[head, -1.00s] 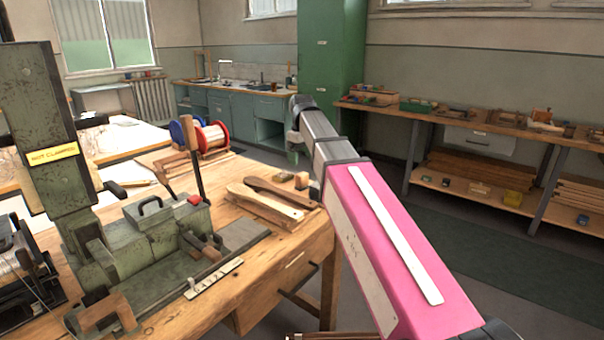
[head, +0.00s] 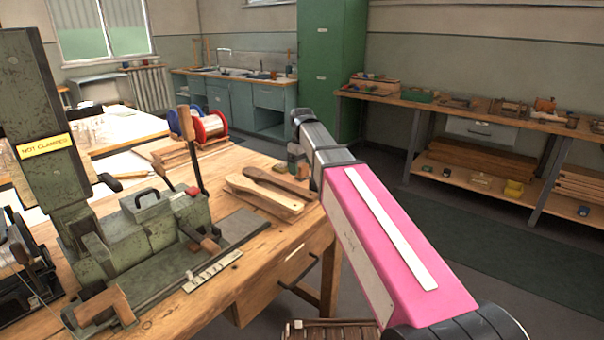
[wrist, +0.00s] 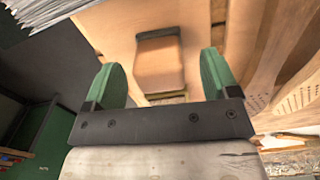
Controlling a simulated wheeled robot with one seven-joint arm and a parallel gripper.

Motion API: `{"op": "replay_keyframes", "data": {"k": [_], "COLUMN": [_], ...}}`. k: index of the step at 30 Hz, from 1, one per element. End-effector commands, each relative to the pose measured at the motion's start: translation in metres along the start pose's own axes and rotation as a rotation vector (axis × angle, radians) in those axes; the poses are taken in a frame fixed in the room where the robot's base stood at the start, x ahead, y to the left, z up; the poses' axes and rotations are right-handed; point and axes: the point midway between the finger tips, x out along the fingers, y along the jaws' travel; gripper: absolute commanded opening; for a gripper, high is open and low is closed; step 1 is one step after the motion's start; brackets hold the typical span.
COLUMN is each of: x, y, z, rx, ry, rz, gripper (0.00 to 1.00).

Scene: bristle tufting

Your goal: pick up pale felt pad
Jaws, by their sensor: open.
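My gripper (wrist: 162,66) is open, with its two green fingers apart and nothing between them in contact. In the wrist view a pale tan, block-like piece with a dark grey end (wrist: 160,62) lies on the wooden bench top, ahead of and between the fingers. It looks like the felt pad, but I cannot tell its material for sure. In the head view my gripper (head: 296,158) is over the bench's far right corner, small and partly hidden by my pink arm. The pad cannot be made out clearly there.
Wooden brush handles (head: 265,200) lie on the bench (head: 262,250) just left of my gripper; their drilled holes show in the wrist view (wrist: 295,95). A green machine (head: 150,230), a red wire spool (head: 210,127) and an upright tool handle (head: 186,125) stand further left.

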Motion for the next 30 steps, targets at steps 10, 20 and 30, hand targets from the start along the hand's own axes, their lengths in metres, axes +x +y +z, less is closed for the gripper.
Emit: {"op": "replay_keyframes", "data": {"k": [10,20,30], "x": [0.025,0.025,0.022], "y": [0.000,0.000,0.000], "z": [0.000,0.000,0.000], "rx": [0.000,0.000,0.000], "ry": [0.001,0.000,0.001], "rz": [0.000,0.000,0.000], "gripper": [0.81,0.27,0.27]}}
